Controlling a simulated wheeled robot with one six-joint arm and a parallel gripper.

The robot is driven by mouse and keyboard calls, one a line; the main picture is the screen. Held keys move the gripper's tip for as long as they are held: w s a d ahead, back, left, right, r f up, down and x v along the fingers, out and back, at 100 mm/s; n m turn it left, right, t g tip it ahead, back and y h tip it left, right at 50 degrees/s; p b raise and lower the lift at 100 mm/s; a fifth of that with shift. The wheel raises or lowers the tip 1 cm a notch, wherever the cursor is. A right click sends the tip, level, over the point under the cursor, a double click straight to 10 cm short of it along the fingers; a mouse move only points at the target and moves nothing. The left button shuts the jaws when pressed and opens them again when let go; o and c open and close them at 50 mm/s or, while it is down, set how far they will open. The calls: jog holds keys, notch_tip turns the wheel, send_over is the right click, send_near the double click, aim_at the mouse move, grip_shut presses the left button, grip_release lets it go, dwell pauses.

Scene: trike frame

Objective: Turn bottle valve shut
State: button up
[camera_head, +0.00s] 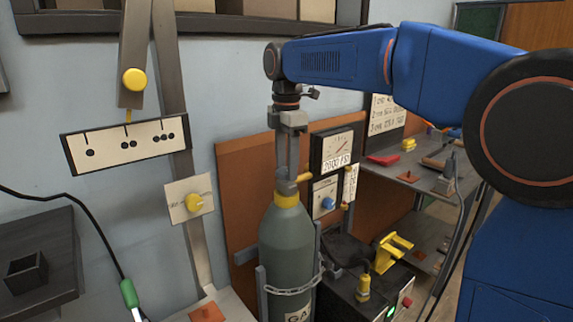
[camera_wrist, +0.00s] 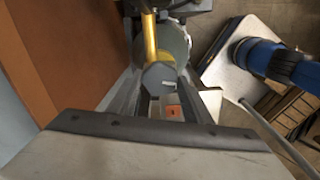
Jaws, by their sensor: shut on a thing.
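A grey-green gas bottle (camera_head: 286,245) stands upright, held by a chain. Its neck has a yellow collar (camera_head: 287,200), and a brass outlet (camera_head: 303,177) points to the right. My gripper (camera_head: 287,172) comes straight down over the bottle top, and its fingers hide most of the valve in the head view. In the wrist view a round grey valve knob (camera_wrist: 158,76) with a white mark sits between the two fingers of my gripper (camera_wrist: 163,88). The fingers are shut on it. The brass outlet (camera_wrist: 150,38) extends toward the top of that view.
A dark machine with a yellow handle (camera_head: 392,250) is at lower right. A shelf (camera_head: 405,175) with loose items lies further right.

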jog(key=m, duration=0.4)
jog(key=shift+m, duration=0.3)
jog(key=m, duration=0.4)
jog(key=shift+m, duration=0.3)
jog(key=m, duration=1.2)
jog(key=shift+m, duration=0.3)
jog(key=m, duration=0.3)
jog(key=shift+m, duration=0.3)
jog(key=m, duration=0.4)
jog(key=shift+r, duration=0.1)
jog(key=shift+m, duration=1.9)
